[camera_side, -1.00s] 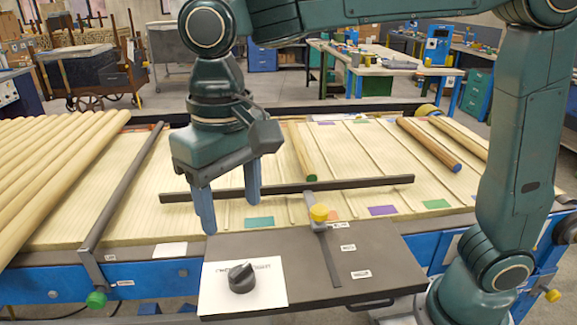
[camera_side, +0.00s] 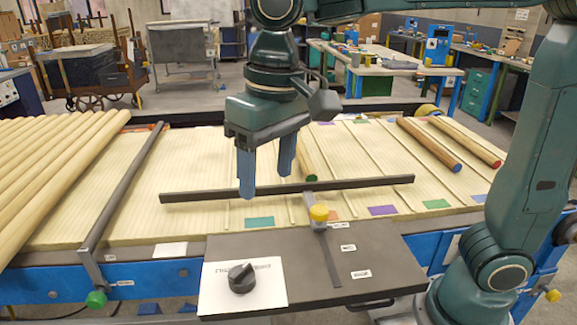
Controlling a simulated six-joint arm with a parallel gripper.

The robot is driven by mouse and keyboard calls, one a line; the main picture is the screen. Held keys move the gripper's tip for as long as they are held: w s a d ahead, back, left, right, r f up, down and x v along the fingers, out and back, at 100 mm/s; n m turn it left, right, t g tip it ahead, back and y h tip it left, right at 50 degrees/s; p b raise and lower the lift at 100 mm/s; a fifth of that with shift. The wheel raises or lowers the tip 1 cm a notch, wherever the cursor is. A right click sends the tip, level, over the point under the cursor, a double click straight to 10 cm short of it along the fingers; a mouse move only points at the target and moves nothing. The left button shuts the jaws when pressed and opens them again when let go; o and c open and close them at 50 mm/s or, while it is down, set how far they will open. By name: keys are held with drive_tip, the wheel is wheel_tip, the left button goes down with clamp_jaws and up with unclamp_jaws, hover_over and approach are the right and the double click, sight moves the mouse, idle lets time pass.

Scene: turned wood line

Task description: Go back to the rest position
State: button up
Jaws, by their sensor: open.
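My gripper (camera_side: 266,178) hangs above the ribbed cream bed (camera_side: 180,180), with its two blue fingers pointing down and spread apart. It is open, and nothing shows between the fingers. In the picture its fingertips overlap the dark crossbar (camera_side: 350,184); I cannot tell the exact gap to it. A wooden rod with a green end (camera_side: 308,168) lies just right of the fingers, partly hidden behind my gripper.
Several pale rods (camera_side: 50,175) lie at the left beside a dark rail (camera_side: 125,190). Rods with a blue end (camera_side: 430,145) and a red end (camera_side: 468,142) lie at the right. In front are a dark panel (camera_side: 300,265), a black knob (camera_side: 241,279) and a yellow knob (camera_side: 319,212).

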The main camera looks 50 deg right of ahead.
drive_tip(key=s+d+f+t, duration=0.2)
drive_tip(key=s+d, duration=0.4)
drive_tip(key=d, duration=0.2)
drive_tip(key=s+d+f+t, duration=0.2)
drive_tip(key=s+d, duration=0.4)
drive_tip(key=d, duration=0.3)
drive_tip(key=shift+d+f+t, duration=0.2)
drive_tip(key=shift+f+t, duration=0.2)
drive_tip(key=shift+f, duration=0.05)
drive_tip(key=shift+s, duration=0.1)
